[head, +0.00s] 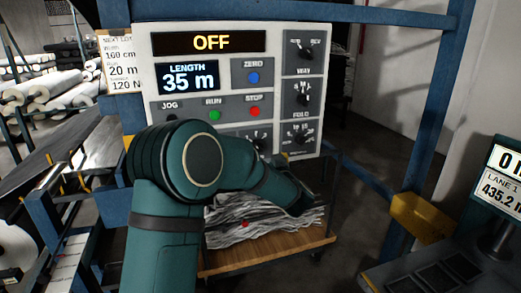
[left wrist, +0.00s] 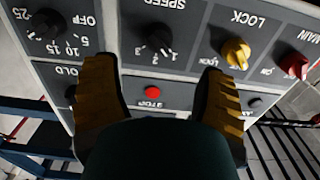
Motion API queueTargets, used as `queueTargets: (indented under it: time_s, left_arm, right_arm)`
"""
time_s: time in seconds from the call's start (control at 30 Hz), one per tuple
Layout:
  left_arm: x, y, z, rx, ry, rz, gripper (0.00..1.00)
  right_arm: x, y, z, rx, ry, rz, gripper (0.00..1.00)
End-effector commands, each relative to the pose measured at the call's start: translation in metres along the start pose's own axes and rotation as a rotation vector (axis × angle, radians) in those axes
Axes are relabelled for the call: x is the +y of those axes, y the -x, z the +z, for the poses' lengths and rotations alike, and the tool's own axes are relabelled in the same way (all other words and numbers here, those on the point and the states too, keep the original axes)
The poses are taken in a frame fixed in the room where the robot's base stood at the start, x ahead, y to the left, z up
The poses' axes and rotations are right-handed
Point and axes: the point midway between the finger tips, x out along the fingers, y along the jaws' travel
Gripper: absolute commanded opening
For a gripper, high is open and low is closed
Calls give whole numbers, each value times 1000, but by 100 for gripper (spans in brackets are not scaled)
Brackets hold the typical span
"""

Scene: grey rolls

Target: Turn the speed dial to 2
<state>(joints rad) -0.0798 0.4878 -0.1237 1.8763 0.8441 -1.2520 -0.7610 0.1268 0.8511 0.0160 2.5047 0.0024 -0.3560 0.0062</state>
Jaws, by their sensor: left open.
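The speed dial (left wrist: 158,38) is a black knob on the light grey panel, seen upside down in the left wrist view with numbers around it. Its exact setting is not clear to me. In the head view the speed dial (head: 259,139) shows only partly above my arm. My left gripper (left wrist: 158,72) is open, with a yellow-padded finger to either side of the dial's column. The fingertips appear apart from the dial, and nothing is between them except the view of the panel. My right gripper is not in view.
Near the dial are a yellow lock knob (left wrist: 235,52), a red main knob (left wrist: 295,65), a red stop button (left wrist: 152,92) and a 25-to-OFF dial (left wrist: 45,25). The panel display (head: 210,42) reads OFF. A wooden cart (head: 270,259) with grey fabric stands below.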

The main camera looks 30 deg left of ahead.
Motion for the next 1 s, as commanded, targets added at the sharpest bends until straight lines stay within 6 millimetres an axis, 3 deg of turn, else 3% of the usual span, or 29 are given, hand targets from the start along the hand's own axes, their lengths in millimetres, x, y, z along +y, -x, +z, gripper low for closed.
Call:
queueTargets:
  time_s: [0.2,0.43,0.6,0.93,1.0]
  left_arm:
    - [-1,-45,1,1,1,-2,72]
    - [0,-79,1,0,1,0,72]
    - [0,-90,1,0,0,2,72]
    - [0,-93,1,-1,0,3,73]
    - [0,-93,1,-1,0,2,48]
  right_arm:
    - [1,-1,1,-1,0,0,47]
    - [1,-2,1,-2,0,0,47]
    - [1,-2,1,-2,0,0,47]
    - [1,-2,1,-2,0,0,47]
    - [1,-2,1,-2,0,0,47]
